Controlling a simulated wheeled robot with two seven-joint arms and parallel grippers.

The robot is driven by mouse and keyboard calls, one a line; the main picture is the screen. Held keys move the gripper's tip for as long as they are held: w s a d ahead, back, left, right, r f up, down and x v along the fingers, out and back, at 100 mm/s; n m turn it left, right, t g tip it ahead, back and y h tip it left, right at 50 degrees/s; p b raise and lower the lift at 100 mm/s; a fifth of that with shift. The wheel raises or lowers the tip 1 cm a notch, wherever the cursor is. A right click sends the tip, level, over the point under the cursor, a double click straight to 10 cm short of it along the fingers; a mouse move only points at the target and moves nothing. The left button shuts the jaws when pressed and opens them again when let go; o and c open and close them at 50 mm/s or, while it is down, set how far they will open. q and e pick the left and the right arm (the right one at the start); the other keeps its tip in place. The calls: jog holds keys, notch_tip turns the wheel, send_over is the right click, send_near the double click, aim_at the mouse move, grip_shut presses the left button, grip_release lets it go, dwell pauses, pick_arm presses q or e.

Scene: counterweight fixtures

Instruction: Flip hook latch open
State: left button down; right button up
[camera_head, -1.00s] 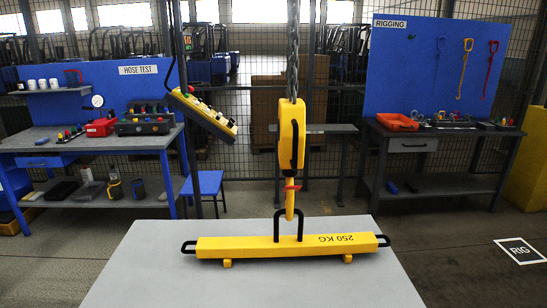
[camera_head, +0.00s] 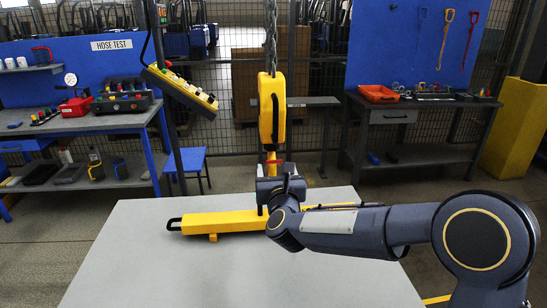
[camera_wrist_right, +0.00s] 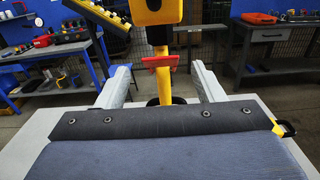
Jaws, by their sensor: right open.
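A yellow hook block (camera_head: 272,108) hangs on a chain above the table. Its yellow hook (camera_wrist_right: 162,86) has a small red latch (camera_wrist_right: 155,62), which also shows in the head view (camera_head: 274,162). My right gripper (camera_wrist_right: 160,70) is open, with its two pale fingers on either side of the hook, just below latch height. I cannot tell whether a finger touches the hook or latch. In the head view my right gripper (camera_head: 280,183) hides the lower hook and the bar's lifting loop. My left gripper is in neither view.
The yellow weight bar (camera_head: 212,222) lies on the grey table (camera_head: 130,262), its right part mostly behind my right arm. A yellow control pendant (camera_head: 180,90) hangs to the left of the hook block. Benches stand behind; the table's left side is clear.

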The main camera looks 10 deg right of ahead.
aim_at(275, 162)
jog(key=w+p, duration=0.2)
jog(key=w, duration=0.3)
jog(key=shift+w+r, duration=0.1)
jog(key=shift+w, duration=0.1)
jog(key=shift+w+p, duration=0.35)
jog(key=shift+w, duration=0.45)
